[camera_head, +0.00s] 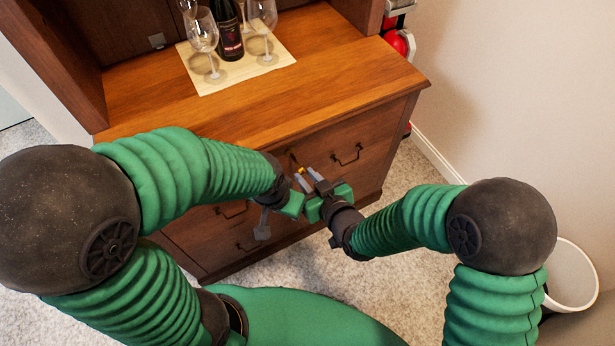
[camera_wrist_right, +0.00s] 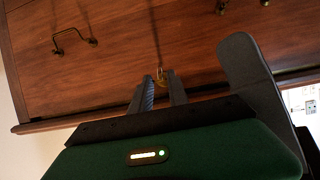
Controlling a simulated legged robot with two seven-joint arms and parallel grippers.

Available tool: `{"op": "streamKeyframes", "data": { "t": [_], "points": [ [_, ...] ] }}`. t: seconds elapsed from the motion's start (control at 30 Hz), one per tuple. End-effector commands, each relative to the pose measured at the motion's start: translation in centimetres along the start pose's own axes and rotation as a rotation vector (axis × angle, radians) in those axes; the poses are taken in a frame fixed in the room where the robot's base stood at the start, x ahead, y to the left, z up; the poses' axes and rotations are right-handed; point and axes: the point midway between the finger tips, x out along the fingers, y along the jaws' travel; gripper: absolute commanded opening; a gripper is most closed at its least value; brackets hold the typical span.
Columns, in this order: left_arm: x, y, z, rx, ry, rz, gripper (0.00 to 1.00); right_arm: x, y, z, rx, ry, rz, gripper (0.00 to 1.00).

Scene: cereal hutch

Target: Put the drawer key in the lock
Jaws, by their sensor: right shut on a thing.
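The drawer key is a small brass-coloured piece (camera_head: 301,170) at the fingertips of my right gripper (camera_head: 308,174), close to the cabinet's upper drawer front. In the right wrist view the key (camera_wrist_right: 160,74) shows between and just beyond the two fingertips (camera_wrist_right: 160,90), in front of the wood. My right gripper is shut on it. I cannot tell whether the key touches the lock; the lock itself is not clear in either view. My left gripper (camera_head: 290,205) is right beside the right one, on its left, and its fingers are not clear enough to judge.
The wooden cabinet (camera_head: 330,95) has drawers with dark handles (camera_head: 347,155). On its top, a cream mat (camera_head: 215,88) bears a wine bottle (camera_head: 229,35) and several glasses (camera_head: 203,35). A white bin (camera_head: 575,275) stands at right. Carpet is clear between.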

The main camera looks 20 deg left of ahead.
Motion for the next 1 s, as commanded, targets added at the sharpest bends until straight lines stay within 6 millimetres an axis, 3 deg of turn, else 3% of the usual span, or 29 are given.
{"op": "streamKeyframes", "data": {
  "t": [1.0],
  "points": [
    [0.2,0.0,0.0,0.000,0.001,0.000,0.36,1.9,-0.1,-0.8,-0.001,0.000,-0.002,0.00]
  ]
}}
